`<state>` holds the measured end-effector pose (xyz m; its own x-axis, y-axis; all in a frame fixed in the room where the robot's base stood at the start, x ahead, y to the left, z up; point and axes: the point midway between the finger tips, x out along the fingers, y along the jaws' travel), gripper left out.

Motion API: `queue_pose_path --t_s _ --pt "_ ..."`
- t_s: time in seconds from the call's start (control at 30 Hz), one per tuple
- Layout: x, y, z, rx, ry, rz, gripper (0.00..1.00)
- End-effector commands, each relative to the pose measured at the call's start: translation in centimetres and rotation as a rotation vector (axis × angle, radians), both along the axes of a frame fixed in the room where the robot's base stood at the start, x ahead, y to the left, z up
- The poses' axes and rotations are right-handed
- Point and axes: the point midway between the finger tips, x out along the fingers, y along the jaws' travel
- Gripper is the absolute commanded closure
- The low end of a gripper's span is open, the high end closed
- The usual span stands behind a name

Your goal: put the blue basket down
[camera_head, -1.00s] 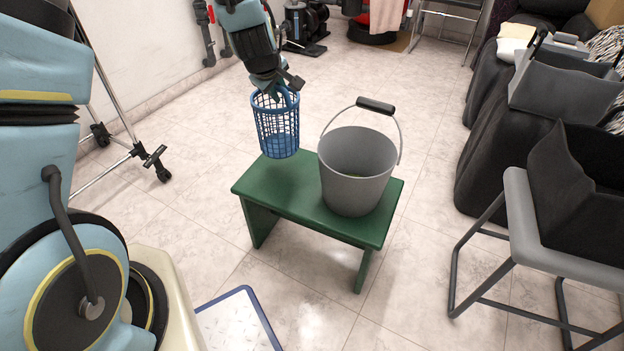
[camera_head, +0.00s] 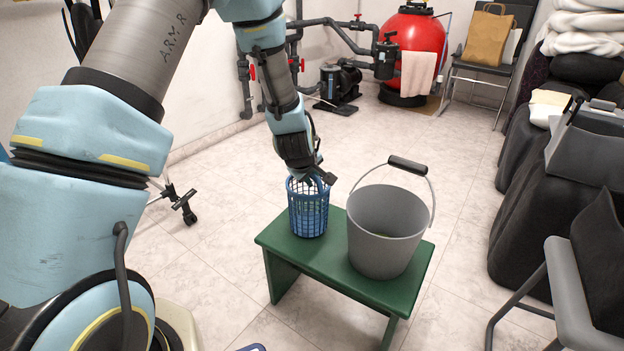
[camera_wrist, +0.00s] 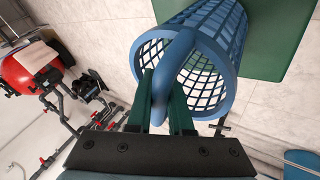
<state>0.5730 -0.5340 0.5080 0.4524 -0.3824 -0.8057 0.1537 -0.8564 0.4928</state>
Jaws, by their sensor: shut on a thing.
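The blue basket (camera_head: 308,212), a lattice-walled cylinder, is upright over the left end of the green bench (camera_head: 335,262). Its base looks at or very near the bench top; I cannot tell for sure whether it touches. My gripper (camera_head: 309,180) is above the basket's mouth. In the wrist view the fingers of my gripper (camera_wrist: 164,105) are shut on the basket's blue handle (camera_wrist: 175,52). The basket's open mesh and inside also show in the wrist view (camera_wrist: 208,75). A grey bucket (camera_head: 385,235) with a raised black-gripped handle stands right of the basket on the bench.
A red tank (camera_head: 412,50) and a black pump (camera_head: 338,85) stand at the back with grey pipes. Dark covered seats (camera_head: 515,205) and a grey chair (camera_head: 580,290) line the right side.

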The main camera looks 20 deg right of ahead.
Motion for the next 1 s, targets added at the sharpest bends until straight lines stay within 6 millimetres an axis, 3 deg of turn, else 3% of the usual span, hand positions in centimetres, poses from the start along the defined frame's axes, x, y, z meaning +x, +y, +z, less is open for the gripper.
queue_pose_path --t_s 0.07,0.1,0.33,0.67,1.0 --pt "0.0 0.0 -0.3 0.0 0.0 0.0 1.0" --pt "0.0 0.0 -0.2 0.0 0.0 0.0 0.77" --pt "0.0 0.0 -0.1 0.0 0.0 0.0 0.51" --pt "-0.1 0.1 0.3 -0.001 -0.001 0.0 0.51" --pt "-2.7 2.4 5.4 -0.002 -0.002 0.001 0.51"
